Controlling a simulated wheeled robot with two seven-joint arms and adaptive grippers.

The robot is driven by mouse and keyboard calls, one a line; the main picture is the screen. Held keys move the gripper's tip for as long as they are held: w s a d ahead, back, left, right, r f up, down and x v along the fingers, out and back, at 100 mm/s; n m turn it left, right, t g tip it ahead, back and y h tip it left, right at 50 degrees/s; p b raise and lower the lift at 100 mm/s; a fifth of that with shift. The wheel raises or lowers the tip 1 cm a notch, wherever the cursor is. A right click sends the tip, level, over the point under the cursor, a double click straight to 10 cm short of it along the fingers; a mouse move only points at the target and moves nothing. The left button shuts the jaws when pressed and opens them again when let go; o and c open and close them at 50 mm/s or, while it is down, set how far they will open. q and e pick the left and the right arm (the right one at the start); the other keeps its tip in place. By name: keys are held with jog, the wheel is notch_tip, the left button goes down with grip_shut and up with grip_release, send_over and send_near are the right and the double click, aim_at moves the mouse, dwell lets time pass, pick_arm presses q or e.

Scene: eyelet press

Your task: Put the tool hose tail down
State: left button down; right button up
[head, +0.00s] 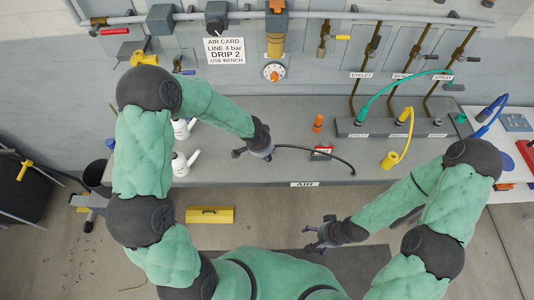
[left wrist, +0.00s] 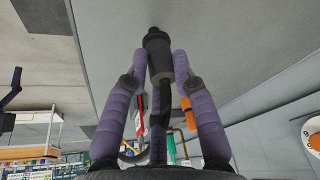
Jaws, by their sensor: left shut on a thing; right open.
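A thin black hose (head: 318,150) arcs rightward from my left gripper (head: 256,153) over the grey bench (head: 235,178), its far end near the bench's front edge. My left gripper is shut on the black hose. In the left wrist view, a dark cylindrical hose end (left wrist: 158,62) sits between the purple fingers and points away from the palm, with a black line running back from it. I cannot tell whether it touches the bench. My right gripper (head: 319,236) is open and empty, in front of the bench.
A grey block (head: 390,128) with green and yellow hoses is further right. A yellow box (head: 209,215) lies on the floor.

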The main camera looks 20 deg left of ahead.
pick_arm(q)
jog(key=shift+f, duration=0.15)
jog(key=shift+f, duration=0.15)
jog(key=c, duration=1)
grip_release()
jog(key=shift+r, duration=0.4)
jog(key=p+v, duration=0.4)
jog(key=v, duration=0.7)
jog(key=s+d+f+n+g+h, duration=0.1)
jog(key=s+d+f+n, duration=0.2)
jog(key=s+f, duration=0.6)
jog(key=s+d+f+n+g+h, duration=0.1)
jog(key=s+d+f+n+g, duration=0.1)
jog(key=s+f+n, duration=0.3)
jog(key=s+d+f, duration=0.1)
jog(key=s+f, duration=0.3)
jog(key=f, duration=0.2)
jog(key=shift+s+d+f, duration=0.25)
jog(key=shift+s+f, duration=0.05)
jog(key=shift+s, duration=0.05)
